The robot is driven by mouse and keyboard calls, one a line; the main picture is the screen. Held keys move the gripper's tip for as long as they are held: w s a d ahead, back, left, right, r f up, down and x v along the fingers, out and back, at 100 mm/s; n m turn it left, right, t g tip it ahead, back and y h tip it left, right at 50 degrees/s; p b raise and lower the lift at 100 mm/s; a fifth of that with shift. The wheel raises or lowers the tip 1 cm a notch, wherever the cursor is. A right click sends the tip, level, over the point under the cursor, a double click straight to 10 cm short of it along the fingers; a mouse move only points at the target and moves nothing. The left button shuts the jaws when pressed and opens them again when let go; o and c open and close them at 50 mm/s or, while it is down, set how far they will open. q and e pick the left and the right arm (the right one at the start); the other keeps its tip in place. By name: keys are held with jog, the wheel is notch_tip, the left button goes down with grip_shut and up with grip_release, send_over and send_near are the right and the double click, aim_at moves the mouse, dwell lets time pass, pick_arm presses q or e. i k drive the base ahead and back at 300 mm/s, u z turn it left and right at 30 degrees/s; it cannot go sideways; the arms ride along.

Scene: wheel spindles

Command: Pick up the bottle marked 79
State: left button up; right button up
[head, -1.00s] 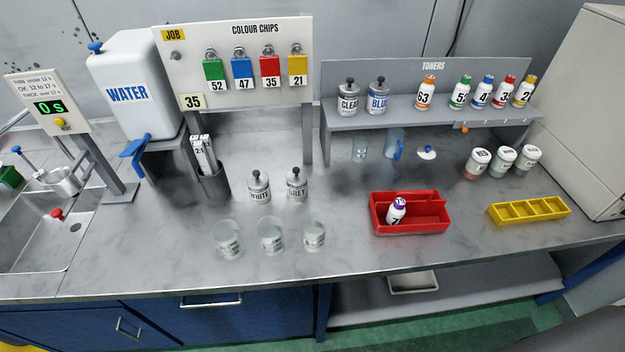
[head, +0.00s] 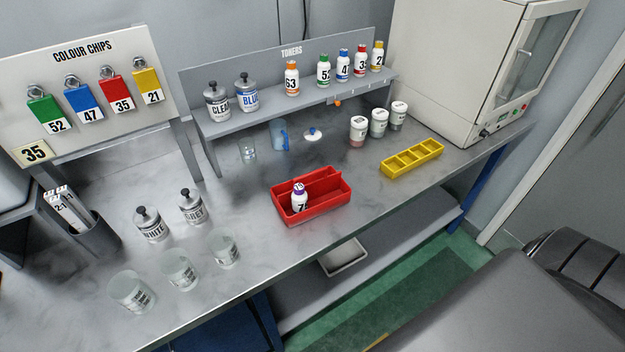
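A small white bottle with a purple cap (head: 299,199) stands in the red tray (head: 318,212) on the bench. Its label shows a 7; the rest of the number is hard to read. It stands in the tray's front left part. Neither of my grippers shows in the head view.
A yellow divided tray (head: 412,159) lies right of the red tray. Clear beakers (head: 180,270) and the WHITE (head: 151,224) and GREY (head: 191,207) tins stand to the left. The toner shelf (head: 290,100) is behind. Bench around the red tray's front is clear.

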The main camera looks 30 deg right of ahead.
aim_at(299, 197)
jog(key=u, duration=1.65)
jog(key=k, duration=2.2)
jog(key=z, duration=2.2)
